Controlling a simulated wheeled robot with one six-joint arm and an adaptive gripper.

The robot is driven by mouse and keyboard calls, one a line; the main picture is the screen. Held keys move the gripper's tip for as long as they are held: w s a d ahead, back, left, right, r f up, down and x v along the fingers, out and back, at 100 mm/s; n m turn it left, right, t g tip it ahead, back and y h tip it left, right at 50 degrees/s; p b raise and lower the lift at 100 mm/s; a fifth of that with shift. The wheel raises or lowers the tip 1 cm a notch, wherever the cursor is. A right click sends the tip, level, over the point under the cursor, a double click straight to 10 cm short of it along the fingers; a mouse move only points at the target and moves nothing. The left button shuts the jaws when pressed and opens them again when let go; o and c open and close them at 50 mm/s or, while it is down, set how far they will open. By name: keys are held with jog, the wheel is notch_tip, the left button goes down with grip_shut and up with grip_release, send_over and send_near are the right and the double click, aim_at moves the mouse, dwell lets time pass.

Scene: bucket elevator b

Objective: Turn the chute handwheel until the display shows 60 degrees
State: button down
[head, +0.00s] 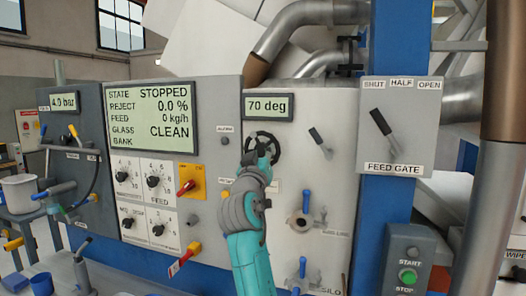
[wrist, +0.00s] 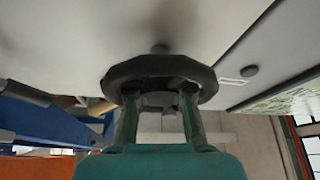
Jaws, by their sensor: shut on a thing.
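The chute handwheel (head: 262,141) is a black wheel on the pale panel, just below a small display (head: 268,106) that reads 70 deg. My gripper (head: 262,160) is at the handwheel, with my teal and grey arm reaching up from below and covering its lower part. In the wrist view the dark wheel rim (wrist: 158,68) fills the middle, and the two fingers of my gripper (wrist: 158,110) reach its near side. The gripper is shut on the handwheel. The exact contact of the fingertips is partly hidden by the rim.
A large display (head: 150,118) reads STOPPED and CLEAN, with knobs and red-yellow switches below. A lever (head: 320,140) and blue-handled valves (head: 306,202) sit right of my arm.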

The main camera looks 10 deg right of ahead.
jog(key=n+y, duration=0.2)
jog(key=n, duration=0.2)
jog(key=n+y, duration=0.2)
jog(key=n, duration=0.1)
jog(key=shift+n, duration=0.4)
jog(key=n+y, duration=0.1)
jog(key=n, duration=0.2)
jog(key=n+g+y, duration=0.1)
jog(key=n, duration=0.2)
jog(key=shift+r, duration=0.1)
jog(key=n+g, duration=0.1)
jog(key=n, duration=0.1)
jog(key=n+y, duration=0.1)
jog(key=n, duration=0.1)
jog(key=shift+n+g, duration=0.3)
jog(key=shift+g, duration=0.1)
jog(key=n+g, duration=0.2)
jog(key=n, duration=0.2)
jog(key=shift+n+h, duration=0.3)
jog(key=c, duration=1.3)
grip_release()
